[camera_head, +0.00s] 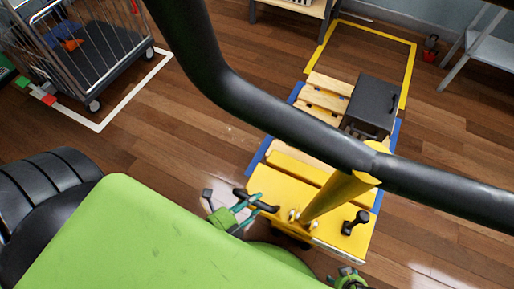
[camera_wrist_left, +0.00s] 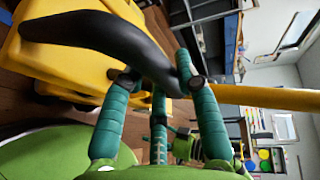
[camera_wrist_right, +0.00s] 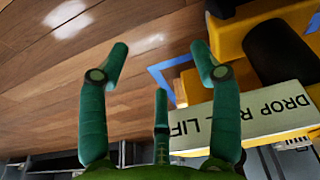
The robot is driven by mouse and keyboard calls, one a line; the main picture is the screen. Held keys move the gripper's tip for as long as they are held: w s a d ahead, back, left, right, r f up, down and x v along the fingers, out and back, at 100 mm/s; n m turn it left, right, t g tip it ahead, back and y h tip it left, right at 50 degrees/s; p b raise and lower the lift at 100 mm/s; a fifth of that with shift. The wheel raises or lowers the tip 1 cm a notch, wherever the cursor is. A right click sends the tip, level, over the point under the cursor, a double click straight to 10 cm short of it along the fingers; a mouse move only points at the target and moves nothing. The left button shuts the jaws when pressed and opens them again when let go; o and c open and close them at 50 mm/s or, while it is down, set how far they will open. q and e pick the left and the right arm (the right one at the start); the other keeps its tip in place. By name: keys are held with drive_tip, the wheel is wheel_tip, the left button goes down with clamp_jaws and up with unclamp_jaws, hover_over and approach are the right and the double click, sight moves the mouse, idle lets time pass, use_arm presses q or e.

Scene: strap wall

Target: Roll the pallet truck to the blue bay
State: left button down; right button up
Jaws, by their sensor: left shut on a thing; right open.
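The yellow pallet truck (camera_head: 270,195) stands in the head view with a wooden pallet (camera_head: 316,100) and a dark grey box (camera_head: 371,103) ahead of it. Blue floor lines of the bay (camera_head: 258,157) show on both sides of the truck and pallet. My left gripper (camera_head: 248,204) is at the truck's left side; in the left wrist view its fingers are shut on a black curved grip (camera_wrist_left: 90,32). My right gripper (camera_head: 346,280) is low at the bottom edge; in the right wrist view (camera_wrist_right: 160,65) it is open and empty, beside the truck's lettered plate (camera_wrist_right: 250,118).
A thick black bar (camera_head: 270,120) on the yellow pole crosses the head view and hides part of the floor. A yellow-outlined bay (camera_head: 408,75) lies beyond. A wire cart (camera_head: 95,60) stands in a white outline at left. Bare wood floor lies between.

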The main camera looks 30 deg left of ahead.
use_arm(q)
drive_tip(key=shift+s+f, duration=0.15)
drive_tip(key=shift+s, duration=0.35)
drive_tip(key=c, duration=1.2)
unclamp_jaws()
drive_tip(key=shift+s, duration=0.1)
drive_tip(key=shift+a, duration=0.1)
drive_tip(key=v, duration=1.2)
